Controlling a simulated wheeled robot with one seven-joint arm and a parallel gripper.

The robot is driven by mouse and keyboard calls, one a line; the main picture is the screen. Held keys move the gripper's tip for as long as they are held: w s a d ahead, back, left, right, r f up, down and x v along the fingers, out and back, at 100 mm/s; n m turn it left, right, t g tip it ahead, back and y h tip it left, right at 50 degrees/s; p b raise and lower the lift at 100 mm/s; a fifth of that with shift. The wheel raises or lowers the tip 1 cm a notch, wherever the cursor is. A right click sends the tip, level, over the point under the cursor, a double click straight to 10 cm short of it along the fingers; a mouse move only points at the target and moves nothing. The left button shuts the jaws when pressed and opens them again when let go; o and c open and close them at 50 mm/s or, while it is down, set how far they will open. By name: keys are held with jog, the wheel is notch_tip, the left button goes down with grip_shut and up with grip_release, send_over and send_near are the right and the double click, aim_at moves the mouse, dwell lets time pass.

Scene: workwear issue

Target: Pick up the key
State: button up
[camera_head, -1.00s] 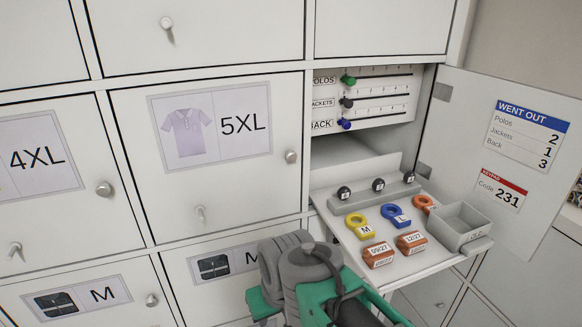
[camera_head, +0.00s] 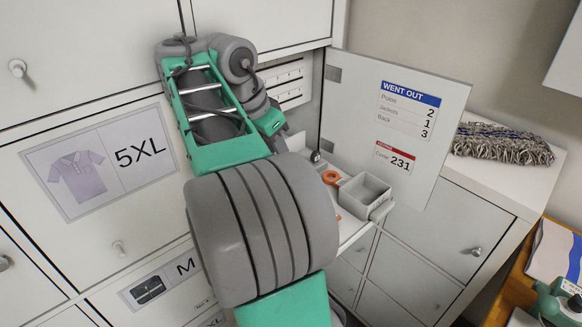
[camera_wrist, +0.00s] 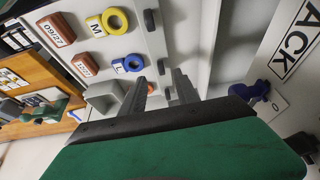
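In the wrist view the yellow key marked M (camera_wrist: 107,22) and the blue key marked L (camera_wrist: 128,64) show clearly.
A small grey open box (camera_head: 364,193) stands at the shelf's right end. Orange-brown dated blocks (camera_wrist: 56,29) lie beside the keys. The open cabinet door (camera_head: 395,140) bounds the right side. A blue slider knob (camera_wrist: 258,90) sits inside the cabinet.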

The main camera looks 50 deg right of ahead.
jog(key=b+x, duration=0.1)
jog(key=x, duration=0.3)
jog(key=b+x, duration=0.2)
jog(key=x, duration=0.2)
jog(key=shift+d+r, duration=0.15)
jog(key=shift+d, duration=0.05)
jog(key=shift+c, duration=0.6)
grip_shut()
